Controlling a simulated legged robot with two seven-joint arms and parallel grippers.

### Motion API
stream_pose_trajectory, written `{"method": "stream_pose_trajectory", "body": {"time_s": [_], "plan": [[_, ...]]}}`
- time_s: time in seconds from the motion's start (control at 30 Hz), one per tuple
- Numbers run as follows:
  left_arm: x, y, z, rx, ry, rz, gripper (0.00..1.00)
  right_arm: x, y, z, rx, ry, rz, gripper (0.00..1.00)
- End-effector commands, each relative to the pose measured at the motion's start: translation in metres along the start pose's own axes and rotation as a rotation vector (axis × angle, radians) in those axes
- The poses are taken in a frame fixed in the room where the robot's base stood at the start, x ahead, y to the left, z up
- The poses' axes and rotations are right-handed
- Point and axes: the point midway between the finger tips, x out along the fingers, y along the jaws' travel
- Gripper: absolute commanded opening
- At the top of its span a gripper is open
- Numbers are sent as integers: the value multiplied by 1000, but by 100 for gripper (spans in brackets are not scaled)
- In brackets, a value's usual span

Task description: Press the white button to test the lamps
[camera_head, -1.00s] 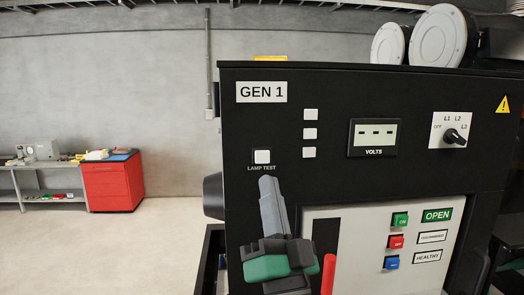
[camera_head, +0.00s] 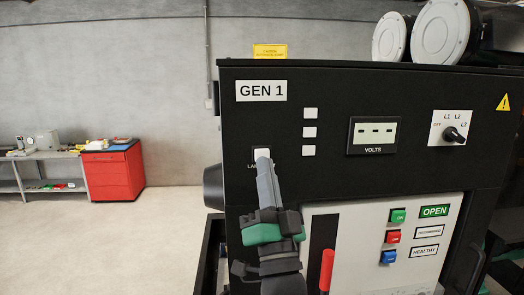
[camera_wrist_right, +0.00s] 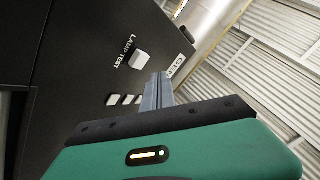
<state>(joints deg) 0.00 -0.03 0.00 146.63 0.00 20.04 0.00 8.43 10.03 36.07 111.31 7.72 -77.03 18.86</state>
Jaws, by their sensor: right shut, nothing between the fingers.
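The white lamp test button (camera_head: 261,153) is on the black GEN 1 panel (camera_head: 340,85), upper left, above its partly covered LAMP TEST label. My right gripper (camera_head: 264,162) is shut and empty, with its fingertips over the lower part of the button in the head view. In the right wrist view the button (camera_wrist_right: 139,59) shows whole, and the gripper tips (camera_wrist_right: 158,78) appear to its lower right with a gap in the picture. I cannot tell contact from the head view. Three small white lamps (camera_head: 310,132) sit to the right of the button. My left gripper is not in view.
A VOLTS display (camera_head: 374,136) and a rotary selector (camera_head: 454,135) are further right. Below are green, red and blue buttons (camera_head: 393,237) and a red handle (camera_head: 327,270). A red cabinet (camera_head: 113,172) stands far left, with open floor before it.

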Motion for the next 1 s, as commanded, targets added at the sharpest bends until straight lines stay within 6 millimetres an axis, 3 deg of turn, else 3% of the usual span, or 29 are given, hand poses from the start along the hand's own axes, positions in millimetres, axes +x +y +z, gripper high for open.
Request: {"method": "stream_pose_trajectory", "body": {"time_s": [0.3, 1.0], "plan": [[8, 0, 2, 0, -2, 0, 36, 13, 10, 11, -1, 1, -2, 0], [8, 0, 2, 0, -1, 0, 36, 13, 10, 11, -1, 0, -2, 0]]}}
